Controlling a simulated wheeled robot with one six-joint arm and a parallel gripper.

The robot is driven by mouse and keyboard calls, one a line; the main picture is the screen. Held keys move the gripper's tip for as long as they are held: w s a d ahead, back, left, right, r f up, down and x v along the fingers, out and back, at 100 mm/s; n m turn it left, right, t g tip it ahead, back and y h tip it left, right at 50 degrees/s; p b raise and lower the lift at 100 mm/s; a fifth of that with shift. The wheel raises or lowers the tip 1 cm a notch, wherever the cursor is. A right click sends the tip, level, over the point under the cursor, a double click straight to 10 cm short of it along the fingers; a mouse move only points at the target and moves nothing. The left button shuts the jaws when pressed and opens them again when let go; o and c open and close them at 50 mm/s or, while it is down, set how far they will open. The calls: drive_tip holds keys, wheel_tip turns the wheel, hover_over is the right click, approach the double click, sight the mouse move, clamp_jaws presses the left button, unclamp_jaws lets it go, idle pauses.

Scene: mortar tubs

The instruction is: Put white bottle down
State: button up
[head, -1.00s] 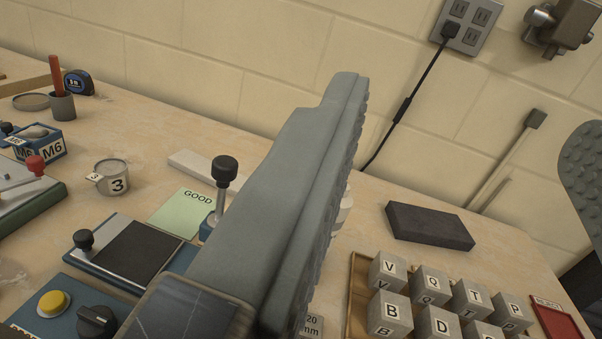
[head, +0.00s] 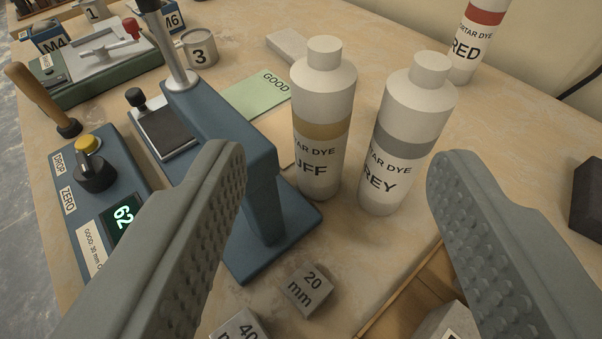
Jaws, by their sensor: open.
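Three white bottles stand upright on the bench. One has a tan band and a label ending in "UFF" (head: 322,115). One has a grey band and a label reading "REY" (head: 408,130), just to its right. The third, with a red band and "RED" (head: 473,40), stands further back at the top right and is cut off by the frame. My gripper (head: 335,175) is open, its two ridged fingers wide apart. Nothing is held between them. The tan and grey bottles show beyond the gap between the fingertips.
A blue press stand (head: 225,135) is left of the bottles, beside a control box (head: 95,195) with a display. Blocks marked 20 mm (head: 310,288) and 40 (head: 240,328) lie in front. A wooden tray (head: 420,290) is at lower right.

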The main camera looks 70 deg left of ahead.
sight(324, 49)
drive_tip(key=x, duration=1.1)
drive_tip(key=shift+w+a+f, duration=0.1)
drive_tip(key=shift+w+a, duration=0.05)
drive_tip(key=shift+a, duration=0.2)
drive_tip(key=shift+r+x, duration=0.15)
drive_tip(key=shift+x, duration=1.15)
drive_tip(key=shift+r+x, duration=0.1)
drive_tip(key=shift+x, duration=1.15)
drive_tip(key=shift+a, duration=0.15)
clamp_jaws()
